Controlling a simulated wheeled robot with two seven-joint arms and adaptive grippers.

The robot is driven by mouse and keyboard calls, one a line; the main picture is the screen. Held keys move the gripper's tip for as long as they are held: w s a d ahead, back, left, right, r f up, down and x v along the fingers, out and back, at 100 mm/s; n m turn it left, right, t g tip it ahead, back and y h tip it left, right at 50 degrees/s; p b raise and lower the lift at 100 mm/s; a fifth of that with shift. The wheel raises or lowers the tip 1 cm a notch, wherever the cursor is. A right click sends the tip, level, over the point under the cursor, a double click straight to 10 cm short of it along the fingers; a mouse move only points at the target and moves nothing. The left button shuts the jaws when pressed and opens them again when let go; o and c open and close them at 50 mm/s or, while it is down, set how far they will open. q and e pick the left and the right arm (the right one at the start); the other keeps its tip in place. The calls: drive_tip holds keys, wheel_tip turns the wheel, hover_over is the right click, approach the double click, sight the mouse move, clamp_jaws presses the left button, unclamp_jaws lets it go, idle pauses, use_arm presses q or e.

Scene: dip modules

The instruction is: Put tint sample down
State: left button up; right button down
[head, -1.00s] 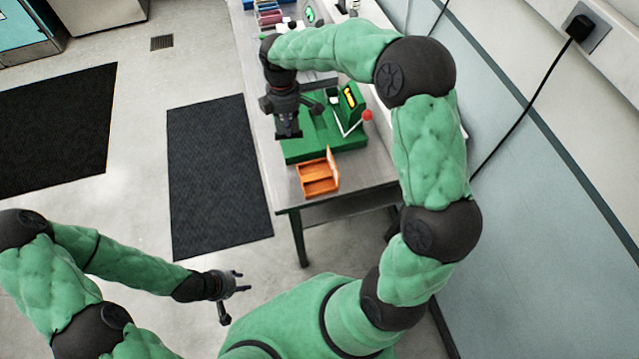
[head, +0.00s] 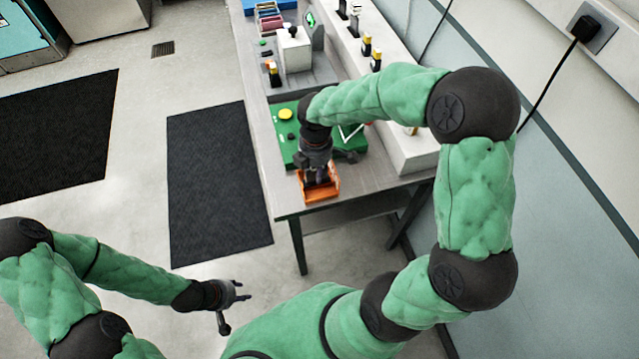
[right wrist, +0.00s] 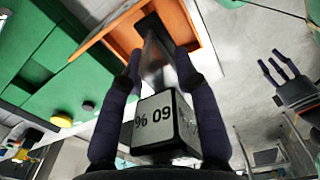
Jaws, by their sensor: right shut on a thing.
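My right gripper (head: 318,178) is over the orange box (head: 333,190) at the table's near end, its fingers pointing down. In the right wrist view my right gripper (right wrist: 162,65) is shut on the tint sample (right wrist: 157,122), a grey block marked "60 %" with a shiny flat strip reaching toward the orange box (right wrist: 195,18). The sample is hidden in the head view. My left gripper (head: 237,294) is open and empty, away from the table; it also shows in the right wrist view (right wrist: 290,85).
A green fixture (head: 283,152) with a yellow button (head: 285,114) lies just behind the box. A grey device (head: 294,50) stands farther back. A white long housing (head: 395,110) runs along the table's right side. The table's bare near edge (head: 290,208) is close to the box.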

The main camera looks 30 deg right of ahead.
drive_tip(key=shift+s+f, duration=0.6)
drive_tip(key=shift+f, duration=0.05)
drive_tip(key=shift+s+d+f+b, duration=0.15)
drive_tip(key=shift+f+b, duration=0.4)
drive_tip(key=shift+f, duration=1.15)
drive_tip(key=shift+f, duration=0.2)
drive_tip(key=c, duration=0.9)
unclamp_jaws()
wheel_tip(320, 180, up, 12)
drive_tip(key=p, duration=0.2)
drive_tip(key=shift+r+p, duration=0.2)
drive_tip(key=shift+p, duration=0.2)
